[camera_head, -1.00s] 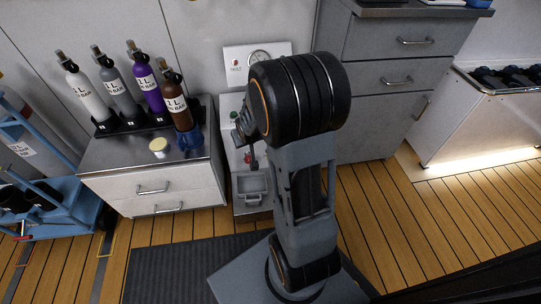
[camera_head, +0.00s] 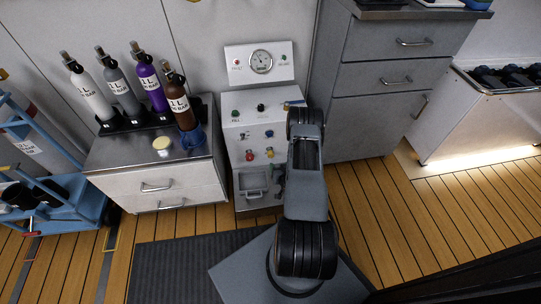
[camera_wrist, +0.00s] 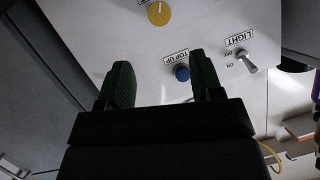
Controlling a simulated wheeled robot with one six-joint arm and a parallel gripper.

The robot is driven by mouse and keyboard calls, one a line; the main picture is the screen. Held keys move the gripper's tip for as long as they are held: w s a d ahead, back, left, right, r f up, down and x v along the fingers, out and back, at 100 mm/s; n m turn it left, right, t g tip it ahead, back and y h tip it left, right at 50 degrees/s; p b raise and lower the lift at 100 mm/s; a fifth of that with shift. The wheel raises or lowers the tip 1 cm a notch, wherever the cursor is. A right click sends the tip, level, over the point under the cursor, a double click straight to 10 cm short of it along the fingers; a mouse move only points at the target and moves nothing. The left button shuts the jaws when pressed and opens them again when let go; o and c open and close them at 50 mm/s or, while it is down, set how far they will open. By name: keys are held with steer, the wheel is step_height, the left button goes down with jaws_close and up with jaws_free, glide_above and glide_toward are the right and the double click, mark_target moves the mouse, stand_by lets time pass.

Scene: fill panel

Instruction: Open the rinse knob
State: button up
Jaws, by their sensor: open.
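The white fill panel (camera_head: 255,125) stands at centre with several small coloured knobs. I cannot read which is the rinse knob. A yellow knob (camera_head: 268,153) and a red knob (camera_head: 249,156) sit low on it; a blue knob (camera_head: 268,133) is above. In the wrist view a yellow knob (camera_wrist: 158,14) is at the top edge, its label cut off. A blue button labelled TOP UP (camera_wrist: 182,73) shows between my fingers, near the right one. My gripper (camera_wrist: 155,82) is open and empty, facing the panel. In the head view my arm hides it.
A LIGHT toggle switch (camera_wrist: 246,60) is right of the fingers in the wrist view. A gauge (camera_head: 261,61) stands above the panel. A cabinet (camera_head: 150,185) with bottles is left; a grey drawer unit (camera_head: 385,85) is close on the right.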

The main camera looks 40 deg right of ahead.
mark_target(271, 156)
steer(key=b+x, duration=0.4)
steer(key=x, duration=0.7)
steer(key=shift+w+f, duration=0.15)
steer(key=shift+f, duration=0.05)
steer(key=shift+w+d+f+b, duration=0.2)
steer(key=shift+w+b, duration=0.15)
steer(key=shift+w, duration=0.25)
steer(key=shift+c, duration=0.4)
steer(key=c, duration=0.8)
steer(key=shift+r+n+g+h, duration=0.1)
steer(key=shift+n+g+h, duration=0.3)
steer(key=shift+n+h, duration=0.5)
steer(key=shift+c, duration=0.2)
steer(key=o, duration=0.9)
